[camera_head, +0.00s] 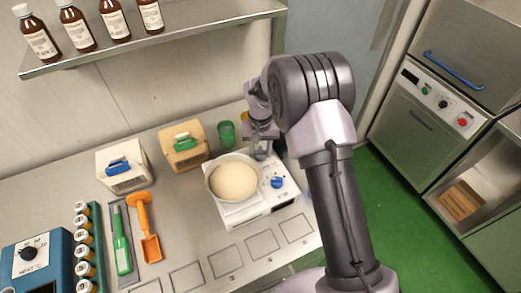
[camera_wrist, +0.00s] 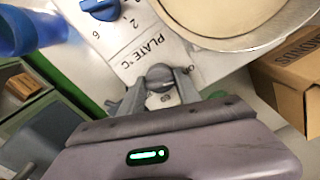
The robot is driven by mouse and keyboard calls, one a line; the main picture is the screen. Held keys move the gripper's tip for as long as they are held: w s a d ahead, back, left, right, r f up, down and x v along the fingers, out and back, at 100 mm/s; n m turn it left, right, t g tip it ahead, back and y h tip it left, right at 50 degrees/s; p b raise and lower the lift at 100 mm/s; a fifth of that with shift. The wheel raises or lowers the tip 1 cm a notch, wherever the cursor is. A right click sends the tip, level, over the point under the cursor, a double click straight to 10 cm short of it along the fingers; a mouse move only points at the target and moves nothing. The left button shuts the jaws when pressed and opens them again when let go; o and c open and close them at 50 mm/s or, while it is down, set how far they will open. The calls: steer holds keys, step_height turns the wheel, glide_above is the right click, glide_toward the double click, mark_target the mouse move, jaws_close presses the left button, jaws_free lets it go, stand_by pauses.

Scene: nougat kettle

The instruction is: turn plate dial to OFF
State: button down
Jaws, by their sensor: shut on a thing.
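The white hot plate (camera_head: 245,210) stands on the steel bench, with a pan of pale cream mass (camera_head: 233,181) on it. Its blue dial (camera_head: 277,182) sits right of the pan and also shows at the top of the wrist view (camera_wrist: 103,8), near printed numbers; I cannot read its setting. My gripper (camera_head: 261,152) is at the plate's far edge, apart from the dial. In the wrist view its fingers (camera_wrist: 160,85) are shut around a small rounded grey thing (camera_wrist: 160,77) next to the "PLATE °C" print.
A green cup (camera_head: 227,133) and a tan box with a green handle (camera_head: 185,146) stand left of my gripper. Orange (camera_head: 148,230) and green tools lie farther left. Bottles line the shelf (camera_head: 150,38) above. The bench front has bare marked squares.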

mark_target(261, 152)
stand_by(0.4)
steer(key=c, duration=0.9)
jaws_free()
steer(key=shift+o, duration=0.2)
step_height(261, 152, up, 17)
steer(key=p, duration=0.3)
steer(key=shift+r, duration=0.2)
steer(key=shift+r, duration=0.1)
